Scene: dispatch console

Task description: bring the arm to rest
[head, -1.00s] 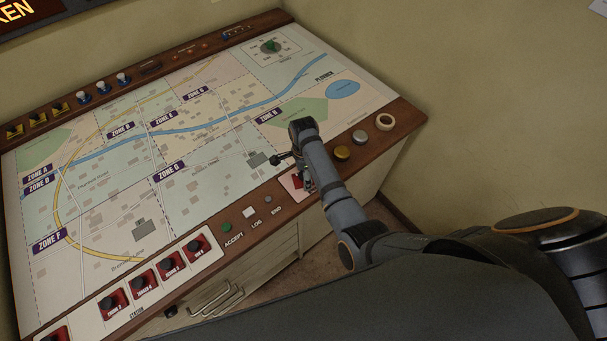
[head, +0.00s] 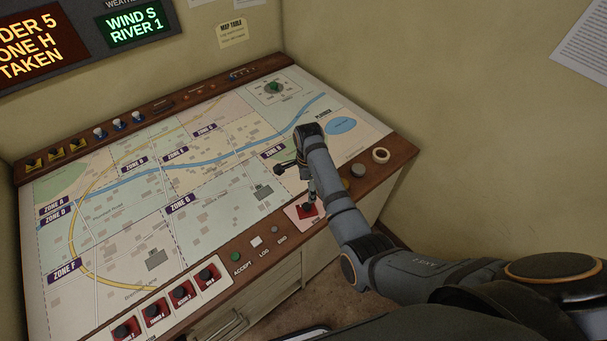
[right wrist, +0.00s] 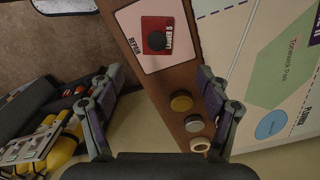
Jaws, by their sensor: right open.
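My right gripper (head: 298,182) is open and empty above the right part of the console's front edge. In the head view it is just above and behind a red switch (head: 307,209) on a white plate, apart from it. In the right wrist view the two fingers (right wrist: 157,92) are spread wide with nothing between them; the red switch with its black knob (right wrist: 156,37) lies below, beyond the fingertips. My right arm reaches in from the lower right, bent at the elbow. My left gripper is in no view.
The map console (head: 185,185) fills the left and middle. Its front rail carries a green button (head: 235,257), a white button (head: 256,242), a yellow knob (head: 358,170) and a pale ring (head: 380,155). Lit displays (head: 136,27) hang behind.

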